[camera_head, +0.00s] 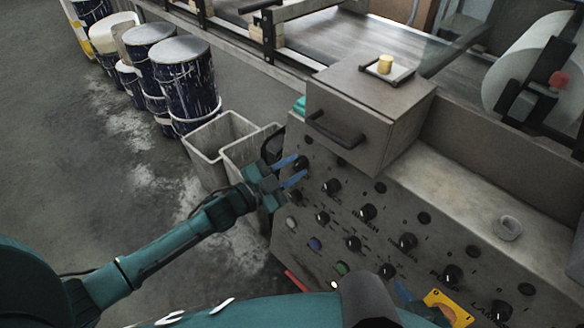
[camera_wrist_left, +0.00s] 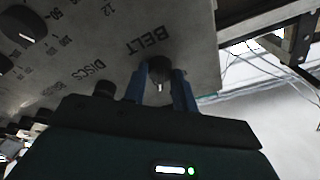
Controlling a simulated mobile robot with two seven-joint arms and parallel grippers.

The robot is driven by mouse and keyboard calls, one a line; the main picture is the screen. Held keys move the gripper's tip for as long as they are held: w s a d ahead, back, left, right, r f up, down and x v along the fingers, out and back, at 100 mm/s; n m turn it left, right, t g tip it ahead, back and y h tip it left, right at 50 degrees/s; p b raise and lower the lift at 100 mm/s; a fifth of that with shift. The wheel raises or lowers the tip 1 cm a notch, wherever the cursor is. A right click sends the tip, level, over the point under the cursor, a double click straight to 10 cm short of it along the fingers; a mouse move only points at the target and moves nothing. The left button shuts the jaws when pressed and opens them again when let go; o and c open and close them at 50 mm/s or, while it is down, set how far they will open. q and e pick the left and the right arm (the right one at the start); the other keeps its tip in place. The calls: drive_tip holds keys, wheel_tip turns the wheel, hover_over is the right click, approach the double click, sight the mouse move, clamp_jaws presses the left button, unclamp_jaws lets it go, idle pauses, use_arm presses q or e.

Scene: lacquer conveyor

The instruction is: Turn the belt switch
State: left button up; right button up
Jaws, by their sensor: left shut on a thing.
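The belt switch is a dark round knob on the sloped grey control panel (camera_head: 330,255), at the panel's left end. In the left wrist view the belt switch (camera_wrist_left: 159,70) sits under the printed word BELT, with a pale pointer mark on it. My left gripper (camera_head: 303,171) reaches in from the left, and its two blue fingers are shut on the belt switch, one on each side; the fingers also show in the left wrist view (camera_wrist_left: 160,92). Part of my right gripper (camera_head: 405,292) shows low in the head view, mostly hidden, so its jaws cannot be made out.
Several other dark knobs (camera_head: 367,212) and buttons cover the panel. A grey box with a handle (camera_head: 365,110) stands above the belt switch, with a small yellow piece (camera_head: 385,64) on top. Bins (camera_head: 218,140) and paint drums (camera_head: 185,80) stand left of the panel. A yellow plate (camera_head: 450,308) lies low right.

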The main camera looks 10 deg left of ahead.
use_arm(q)
drive_tip(key=shift+m, duration=0.5)
drive_tip(key=o, duration=1)
drive_tip(key=shift+c, duration=0.2)
drive_tip(key=v, duration=1.3)
drive_tip(key=shift+a, duration=0.2)
drive_tip(key=shift+r, duration=0.1)
